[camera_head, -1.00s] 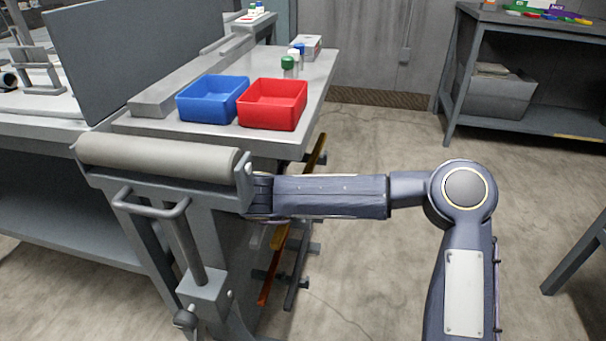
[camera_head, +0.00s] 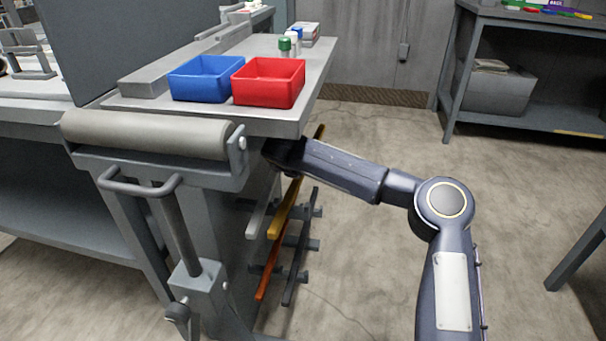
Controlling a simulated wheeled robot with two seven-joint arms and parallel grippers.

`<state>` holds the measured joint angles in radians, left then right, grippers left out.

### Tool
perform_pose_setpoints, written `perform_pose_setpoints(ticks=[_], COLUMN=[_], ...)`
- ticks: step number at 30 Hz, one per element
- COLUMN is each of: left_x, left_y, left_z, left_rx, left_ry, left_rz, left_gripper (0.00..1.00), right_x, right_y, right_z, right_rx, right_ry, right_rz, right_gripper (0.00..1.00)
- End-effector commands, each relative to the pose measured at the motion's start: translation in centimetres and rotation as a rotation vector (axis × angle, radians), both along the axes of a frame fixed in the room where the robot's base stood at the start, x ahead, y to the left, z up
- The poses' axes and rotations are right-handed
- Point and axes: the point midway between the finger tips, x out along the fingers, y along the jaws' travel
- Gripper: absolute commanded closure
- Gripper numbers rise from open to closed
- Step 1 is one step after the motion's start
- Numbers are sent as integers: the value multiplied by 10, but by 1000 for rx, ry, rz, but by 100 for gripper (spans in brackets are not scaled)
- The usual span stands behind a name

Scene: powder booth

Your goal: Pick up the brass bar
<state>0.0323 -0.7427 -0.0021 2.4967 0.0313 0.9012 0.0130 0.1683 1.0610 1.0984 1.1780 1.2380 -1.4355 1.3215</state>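The brass bar (camera_head: 285,211) is a long yellow-gold bar on a side rack of the workbench, below the bench top. It slopes up and away from me, and my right arm crosses in front of part of it. A silver-grey bar lies to its left, with an orange-copper bar and a dark bar lower down. My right arm comes in from the lower right and its far end reaches the bench side just under the top's edge, close above the bars. The fingers of my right gripper do not show. My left arm and gripper are out of view.
The workbench top (camera_head: 215,113) holds a blue bin (camera_head: 203,87), a red bin (camera_head: 268,88) and small capped bottles. A grey roller stand (camera_head: 150,134) with a handle stands at the near end. Open floor (camera_head: 360,260) lies to the right, with a shelf table (camera_head: 540,120) beyond.

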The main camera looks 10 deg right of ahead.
Motion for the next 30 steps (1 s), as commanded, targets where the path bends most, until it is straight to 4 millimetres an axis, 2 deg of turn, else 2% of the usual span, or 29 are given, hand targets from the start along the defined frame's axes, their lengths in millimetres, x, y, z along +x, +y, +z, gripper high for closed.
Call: perform_pose_setpoints(ticks=[8,19,30], left_x=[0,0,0], left_y=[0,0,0], left_z=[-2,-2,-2], left_rx=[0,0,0], left_ry=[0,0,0], left_rz=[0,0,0], left_gripper=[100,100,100], right_x=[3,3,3], right_y=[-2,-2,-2], right_z=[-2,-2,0], right_rx=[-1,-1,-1], right_ry=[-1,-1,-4], right_rz=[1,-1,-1], right_gripper=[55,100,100])
